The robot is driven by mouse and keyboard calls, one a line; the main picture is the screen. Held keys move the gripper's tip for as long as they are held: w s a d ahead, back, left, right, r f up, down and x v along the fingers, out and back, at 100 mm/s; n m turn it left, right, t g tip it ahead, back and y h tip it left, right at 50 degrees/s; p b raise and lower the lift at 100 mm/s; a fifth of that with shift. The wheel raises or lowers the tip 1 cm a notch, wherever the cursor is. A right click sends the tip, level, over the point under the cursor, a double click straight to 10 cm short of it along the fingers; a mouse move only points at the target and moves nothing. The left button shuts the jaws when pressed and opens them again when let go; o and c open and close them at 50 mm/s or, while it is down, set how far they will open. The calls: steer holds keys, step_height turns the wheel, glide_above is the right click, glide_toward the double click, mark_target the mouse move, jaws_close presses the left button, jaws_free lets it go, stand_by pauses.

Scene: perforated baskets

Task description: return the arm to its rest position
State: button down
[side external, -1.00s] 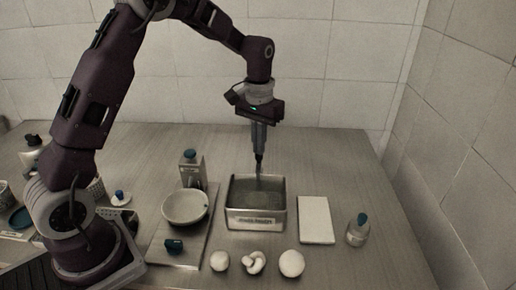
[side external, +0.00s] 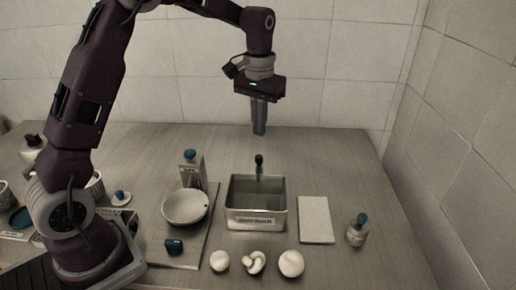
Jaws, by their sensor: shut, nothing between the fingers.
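My gripper (side external: 259,131) hangs shut and empty, pointing down, above and behind the metal bin (side external: 256,222). A gap lies between its fingertips and a dark-topped upright tool (side external: 259,162) at the back of the bin. The tool's lower end is hard to make out against the bin. My arm reaches from its base at the left, up and over to the right.
A pale bowl (side external: 185,208) and a blue-capped container (side external: 191,170) stand on a board left of the bin. A white board (side external: 315,220) and small bottle (side external: 357,231) are at right. The back right tabletop is clear.

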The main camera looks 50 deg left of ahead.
step_height(320, 180, up, 2)
steer(key=shift+r, duration=0.25)
steer(key=s+d+r+m+t, duration=0.1)
steer(key=s+d+r+t, duration=0.25)
steer(key=s+r, duration=0.7)
steer(key=s+d+f+m+t, duration=0.1)
steer(key=s+f, duration=0.1)
steer(key=s, duration=0.7)
steer(key=s+d+f+m+t, duration=0.1)
steer(key=s+d+f, duration=0.1)
steer(key=s, duration=0.7)
steer(key=shift+d+f, duration=0.3)
steer(key=shift+f, duration=0.3)
